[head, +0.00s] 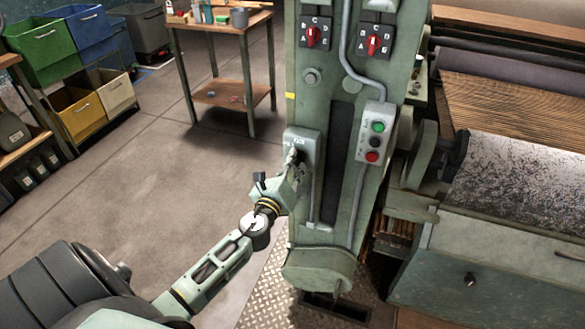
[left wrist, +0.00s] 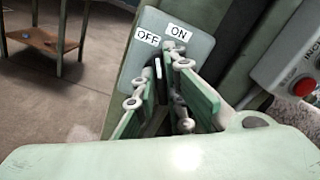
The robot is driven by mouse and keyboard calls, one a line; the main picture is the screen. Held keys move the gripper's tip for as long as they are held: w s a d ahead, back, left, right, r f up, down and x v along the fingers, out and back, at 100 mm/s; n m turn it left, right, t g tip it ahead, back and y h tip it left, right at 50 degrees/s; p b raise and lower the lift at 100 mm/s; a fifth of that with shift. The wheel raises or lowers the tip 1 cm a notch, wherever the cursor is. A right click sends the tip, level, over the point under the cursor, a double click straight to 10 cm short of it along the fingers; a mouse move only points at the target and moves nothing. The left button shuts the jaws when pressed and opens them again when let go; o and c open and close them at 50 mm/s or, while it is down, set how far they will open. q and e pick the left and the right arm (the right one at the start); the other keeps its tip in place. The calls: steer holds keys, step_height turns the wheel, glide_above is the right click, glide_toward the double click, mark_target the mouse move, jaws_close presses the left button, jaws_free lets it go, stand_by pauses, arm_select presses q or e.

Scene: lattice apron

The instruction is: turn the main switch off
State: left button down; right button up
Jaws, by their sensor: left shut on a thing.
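The main switch is a grey-green plate (head: 304,138) on the green machine column, and its plate (left wrist: 202,48) shows in the left wrist view with white OFF and ON labels, OFF on the left and ON on the right. A dark narrow lever (left wrist: 157,72) shows between my fingers, below the labels. My left gripper (head: 295,160) is at the plate, shut on the lever; its fingers (left wrist: 160,82) partly hide it. I cannot tell which label the lever points to. My right gripper is not in view.
A button box (head: 375,131) with green and red buttons is on the column, right of the switch. Two red rotary knobs (head: 313,34) (head: 374,44) sit above. The roller machine (head: 510,180) stands right. A wooden table (head: 222,25) and coloured bins (head: 45,45) are behind; floor between is clear.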

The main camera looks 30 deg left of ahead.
arm_select(q)
steer(key=shift+a+f+n+b, duration=0.15)
steer(key=shift+n+b, duration=0.35)
steer(key=shift+n, duration=2.5)
steer(key=shift+a+f+n+b, duration=0.15)
steer(key=shift+n+b, duration=0.35)
steer(key=shift+n, duration=2.5)
steer(key=shift+d, duration=0.1)
steer(key=shift+s, duration=0.1)
steer(key=c, duration=1.8)
jaws_free()
